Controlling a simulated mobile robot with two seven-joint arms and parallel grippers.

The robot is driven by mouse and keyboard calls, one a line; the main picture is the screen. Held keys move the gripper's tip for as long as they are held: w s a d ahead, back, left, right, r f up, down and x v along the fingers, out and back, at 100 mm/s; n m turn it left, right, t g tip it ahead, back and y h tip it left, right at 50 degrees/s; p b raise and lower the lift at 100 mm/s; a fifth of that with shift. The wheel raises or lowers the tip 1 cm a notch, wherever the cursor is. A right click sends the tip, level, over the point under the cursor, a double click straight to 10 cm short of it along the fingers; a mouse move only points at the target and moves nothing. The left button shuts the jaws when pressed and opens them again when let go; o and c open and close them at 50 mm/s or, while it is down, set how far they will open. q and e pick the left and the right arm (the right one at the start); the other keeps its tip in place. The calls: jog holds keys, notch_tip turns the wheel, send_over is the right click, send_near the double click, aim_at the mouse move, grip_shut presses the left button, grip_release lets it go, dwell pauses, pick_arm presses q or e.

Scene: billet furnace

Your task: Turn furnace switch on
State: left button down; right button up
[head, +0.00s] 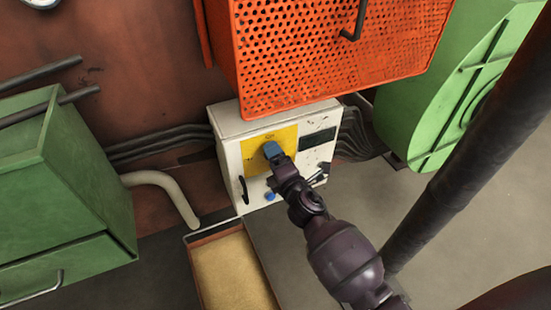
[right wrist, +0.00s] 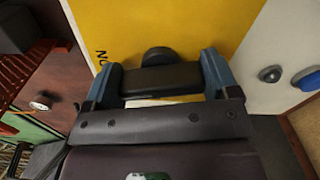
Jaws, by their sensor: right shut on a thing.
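The furnace switch is a black handle (right wrist: 165,79) on a yellow panel (right wrist: 185,25), with a rounded black part behind it. The yellow panel (head: 257,165) is on the front of a white control box (head: 230,128). My right gripper (head: 272,150), with blue fingers, is at the panel and covers the switch in the head view. In the right wrist view its fingers are on both sides of the handle, shut on it. Most of the panel's lettering is hidden, so I cannot read the switch's position. My left gripper is out of view.
An orange perforated cabinet (head: 330,45) hangs right above the box. A blue button (head: 269,197) and a black handle (head: 244,190) are low on the box front. A sand-filled tray (head: 196,275) lies below. Green cabinets (head: 65,190) stand at left, green machinery (head: 425,80) at right.

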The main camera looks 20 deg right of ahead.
jog(key=shift+m, duration=0.7)
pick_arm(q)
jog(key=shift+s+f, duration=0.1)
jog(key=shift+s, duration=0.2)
pick_arm(e)
jog(key=shift+m, duration=0.6)
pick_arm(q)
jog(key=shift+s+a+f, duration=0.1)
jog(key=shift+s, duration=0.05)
pick_arm(e)
jog(key=shift+m, duration=0.3)
jog(key=o, duration=0.8)
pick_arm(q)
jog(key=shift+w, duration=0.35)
